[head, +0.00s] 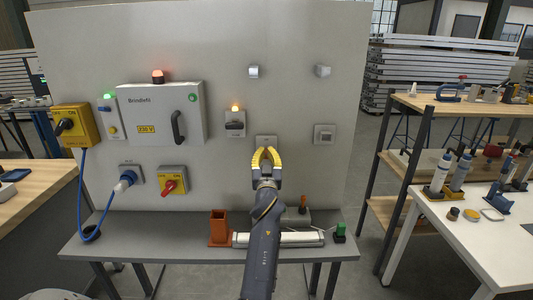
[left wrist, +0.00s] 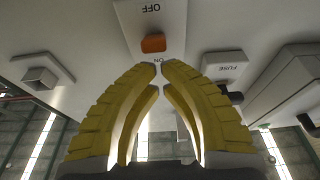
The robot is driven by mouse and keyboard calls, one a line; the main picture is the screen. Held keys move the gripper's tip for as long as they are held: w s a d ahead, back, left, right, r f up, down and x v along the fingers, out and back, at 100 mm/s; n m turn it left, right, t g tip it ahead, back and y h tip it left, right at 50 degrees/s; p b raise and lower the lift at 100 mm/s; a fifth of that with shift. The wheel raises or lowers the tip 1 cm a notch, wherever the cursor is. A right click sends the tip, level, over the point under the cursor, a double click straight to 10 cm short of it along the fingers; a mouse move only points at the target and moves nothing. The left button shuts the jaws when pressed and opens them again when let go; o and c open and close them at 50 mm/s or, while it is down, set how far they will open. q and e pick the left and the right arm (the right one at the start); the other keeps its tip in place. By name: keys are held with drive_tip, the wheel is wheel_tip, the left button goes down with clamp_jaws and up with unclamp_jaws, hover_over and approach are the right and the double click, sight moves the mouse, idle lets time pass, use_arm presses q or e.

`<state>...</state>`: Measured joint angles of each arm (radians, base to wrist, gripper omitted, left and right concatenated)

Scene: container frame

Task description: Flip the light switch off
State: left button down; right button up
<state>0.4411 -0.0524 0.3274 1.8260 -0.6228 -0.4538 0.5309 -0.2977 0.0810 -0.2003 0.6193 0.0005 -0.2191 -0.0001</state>
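The light switch is a white plate (head: 266,140) on the grey panel in the head view, partly hidden behind my left gripper. In the left wrist view it is a white box with an orange rocker (left wrist: 153,43). The marking OFF stands above the rocker and ON below it, both upside down in that view. My left gripper (head: 266,151), with yellow fingers, points at the switch. Its fingertips (left wrist: 158,67) come together just below the rocker, with nothing held between them. I cannot tell whether they touch the plate. My right gripper is not in view.
A lit fuse box (head: 235,124) is left of the switch, and a small square fitting (head: 324,134) is right. A cabinet (head: 162,112) with a handle is further left. A shelf below holds an orange holder (head: 219,228) and a light-coloured cylinder (head: 280,239).

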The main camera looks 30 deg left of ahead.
use_arm(q)
drive_tip(key=v, duration=0.7)
drive_tip(key=shift+s+d, duration=0.1)
idle(0.4)
drive_tip(key=s+d+f+m+g+h, duration=0.2)
drive_tip(key=s+f+m+g, duration=0.15)
drive_tip(key=s+f, duration=0.55)
drive_tip(key=s+d+f+m+g+h, duration=0.2)
drive_tip(key=s+d+f+m+h, duration=0.3)
drive_tip(key=f, duration=0.7)
drive_tip(key=s+d+f+m+g, duration=0.25)
drive_tip(key=s+f, duration=0.35)
drive_tip(key=s, duration=0.5)
drive_tip(key=s+d+f+m+g, duration=0.25)
drive_tip(key=s+f, duration=0.35)
drive_tip(key=s, duration=0.5)
drive_tip(key=s+d+f+g+h, duration=0.1)
drive_tip(key=d+f+h, duration=0.1)
drive_tip(key=f, duration=1.3)
drive_tip(key=s+d+f+g+h, duration=0.2)
drive_tip(key=d+f, duration=0.1)
drive_tip(key=f, duration=1.2)
drive_tip(key=s+f+n+g+h, duration=0.1)
drive_tip(key=s+f+n+g, duration=0.1)
drive_tip(key=s+f, duration=1.8)
drive_tip(key=shift+s+a+f+n+g, duration=0.15)
drive_tip(key=shift+s+f+n+g, duration=0.2)
drive_tip(key=shift+s, duration=0.55)
